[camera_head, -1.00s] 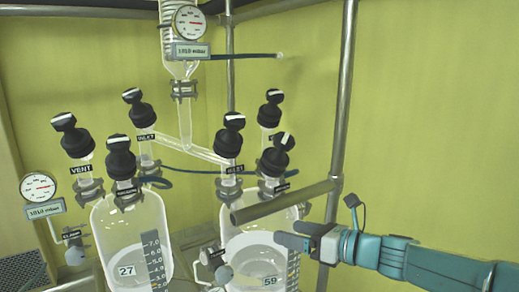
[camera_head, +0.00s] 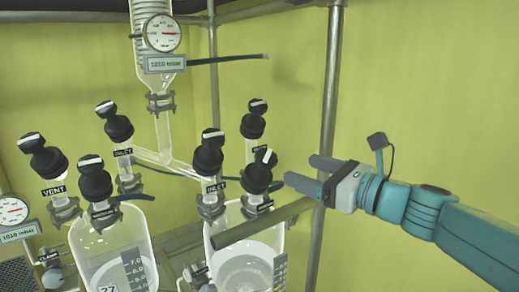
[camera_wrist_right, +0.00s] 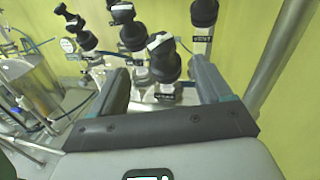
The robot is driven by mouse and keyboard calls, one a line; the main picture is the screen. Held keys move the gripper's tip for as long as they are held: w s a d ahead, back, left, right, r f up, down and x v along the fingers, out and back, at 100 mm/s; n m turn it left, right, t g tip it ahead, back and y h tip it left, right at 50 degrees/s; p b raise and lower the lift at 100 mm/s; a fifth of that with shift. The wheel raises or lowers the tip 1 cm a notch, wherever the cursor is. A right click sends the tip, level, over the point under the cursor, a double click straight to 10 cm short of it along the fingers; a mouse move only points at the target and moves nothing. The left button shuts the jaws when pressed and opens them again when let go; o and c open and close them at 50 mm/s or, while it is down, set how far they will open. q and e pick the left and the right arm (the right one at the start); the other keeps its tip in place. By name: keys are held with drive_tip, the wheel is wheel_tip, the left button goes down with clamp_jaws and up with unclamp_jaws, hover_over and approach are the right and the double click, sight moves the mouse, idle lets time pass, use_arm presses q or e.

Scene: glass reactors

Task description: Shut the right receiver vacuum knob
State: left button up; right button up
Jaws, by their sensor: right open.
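The right receiver vacuum knob (camera_head: 257,174) is a black knob with a white bar on top, the front right one above the right glass receiver (camera_head: 240,262). Its white bar is tilted in the head view. In the right wrist view the vacuum knob (camera_wrist_right: 164,62) stands between the two fingers, beyond the palm. My right gripper (camera_head: 301,171) is open and empty, just right of the knob, with its fingers pointing at it. It does not appear to touch the knob. The knob's label is too small to read. My left gripper is not in view.
The inlet knob (camera_head: 207,153) stands close on the left and another black knob (camera_head: 254,120) stands behind. A thick metal bar (camera_head: 262,223) runs below the gripper, and an upright pole (camera_head: 329,100) stands behind it. The left receiver (camera_head: 112,245) is farther left.

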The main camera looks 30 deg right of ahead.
sight(270, 158)
drive_tip(key=p+x, duration=0.3)
drive_tip(key=x, duration=0.8)
drive_tip(key=shift+w+r, duration=0.1)
drive_tip(key=shift+w, duration=0.15)
drive_tip(key=shift+w+a+p, duration=0.1)
drive_tip(key=shift+w+p, duration=0.2)
drive_tip(key=shift+w, duration=0.15)
drive_tip(key=shift+w+a, duration=0.25)
drive_tip(key=shift+d, duration=0.15)
drive_tip(key=c, duration=1)
drive_tip(key=shift+o, duration=0.2)
